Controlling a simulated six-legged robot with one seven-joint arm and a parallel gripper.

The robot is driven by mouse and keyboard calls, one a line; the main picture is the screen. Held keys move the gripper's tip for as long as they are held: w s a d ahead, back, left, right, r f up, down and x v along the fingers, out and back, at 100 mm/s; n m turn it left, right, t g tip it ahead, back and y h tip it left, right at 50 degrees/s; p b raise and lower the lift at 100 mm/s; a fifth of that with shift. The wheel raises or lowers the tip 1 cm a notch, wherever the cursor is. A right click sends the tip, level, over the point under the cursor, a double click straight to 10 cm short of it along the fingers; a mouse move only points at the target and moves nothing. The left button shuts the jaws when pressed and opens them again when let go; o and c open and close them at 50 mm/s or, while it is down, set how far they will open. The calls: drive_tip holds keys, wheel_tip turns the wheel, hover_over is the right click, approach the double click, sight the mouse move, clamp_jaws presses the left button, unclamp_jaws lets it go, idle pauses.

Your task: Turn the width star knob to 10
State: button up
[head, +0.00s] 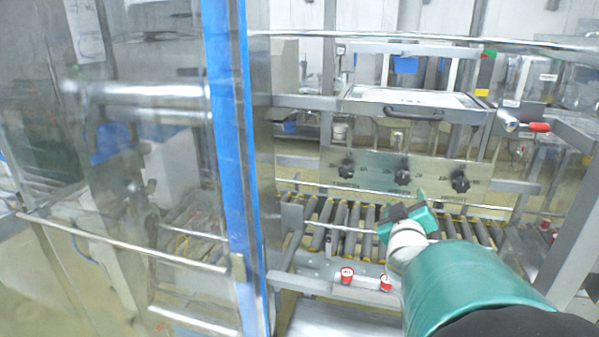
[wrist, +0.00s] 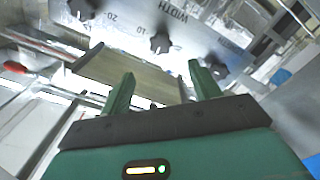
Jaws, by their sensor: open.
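Three black star knobs sit in a row on a grey metal panel. The middle one (head: 403,177) is beside the word WIDTH in the wrist view, so it appears to be the width star knob (wrist: 160,42). A 10 shows close beside it there; where the knob points is too small to tell. My gripper (head: 405,212) is in front of and below the middle knob in the head view. In the wrist view my gripper (wrist: 161,72) has its two green fingers apart and nothing between them. The middle knob lies beyond the gap, apart from the fingers.
Other star knobs stand left (head: 346,169) and right (head: 460,181) of the middle one. A roller conveyor (head: 352,217) runs below the panel. A tray with a black handle (head: 413,114) is above. Red buttons (head: 347,275) sit low in front. A blue-edged glass door (head: 228,150) stands left.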

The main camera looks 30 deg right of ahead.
sight(403, 179)
drive_tip(key=x, duration=1.2)
drive_tip(key=shift+a, duration=0.1)
drive_tip(key=c, duration=1)
